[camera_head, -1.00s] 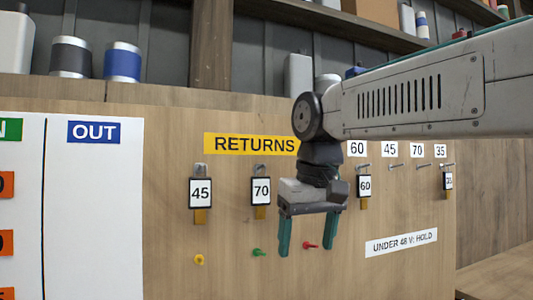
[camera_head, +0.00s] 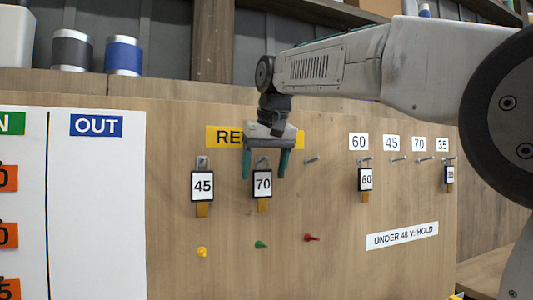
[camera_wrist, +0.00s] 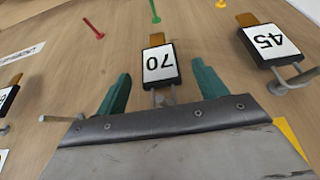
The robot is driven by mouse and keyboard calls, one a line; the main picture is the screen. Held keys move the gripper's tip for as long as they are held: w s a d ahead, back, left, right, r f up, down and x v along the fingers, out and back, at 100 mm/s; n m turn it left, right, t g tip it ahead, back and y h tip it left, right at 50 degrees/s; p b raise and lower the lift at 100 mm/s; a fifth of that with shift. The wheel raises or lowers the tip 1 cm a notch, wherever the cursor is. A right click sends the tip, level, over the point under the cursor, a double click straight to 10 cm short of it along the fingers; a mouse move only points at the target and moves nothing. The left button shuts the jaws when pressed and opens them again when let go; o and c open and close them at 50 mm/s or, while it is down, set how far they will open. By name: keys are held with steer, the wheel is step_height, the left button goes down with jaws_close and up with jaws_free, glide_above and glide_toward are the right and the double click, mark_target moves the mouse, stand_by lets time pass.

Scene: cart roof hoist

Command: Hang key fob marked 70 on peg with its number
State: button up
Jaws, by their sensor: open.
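The key fob marked 70 (camera_head: 263,184) hangs on a peg under the yellow RETURNS sign, right of the fob marked 45 (camera_head: 203,186). It also shows in the wrist view (camera_wrist: 160,64), upside down, ahead of the gap between my fingers. My gripper (camera_head: 265,172) is open and empty, its teal fingers on either side of the fob's upper end in the head view. I cannot tell whether they touch it. The label 70 (camera_head: 417,144) stands over an empty peg (camera_head: 424,159) on the right, between the pegs labelled 45 and 35.
A fob marked 60 (camera_head: 366,180) hangs under label 60, and another fob (camera_head: 449,174) under label 35. The peg under label 45 (camera_head: 398,160) is empty. An empty peg (camera_head: 311,160) stands right of my gripper. Coloured pins (camera_head: 261,245) sit lower on the board.

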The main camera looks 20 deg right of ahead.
steer(key=shift+x, duration=1.25)
steer(key=c, duration=1.2)
steer(key=shift+r, duration=0.1)
steer(key=shift+r, duration=0.3)
steer(key=s, duration=0.2)
steer(key=s+r, duration=0.1)
steer(key=s, duration=0.1)
steer(key=shift+s+r, duration=0.1)
steer(key=shift+s, duration=0.3)
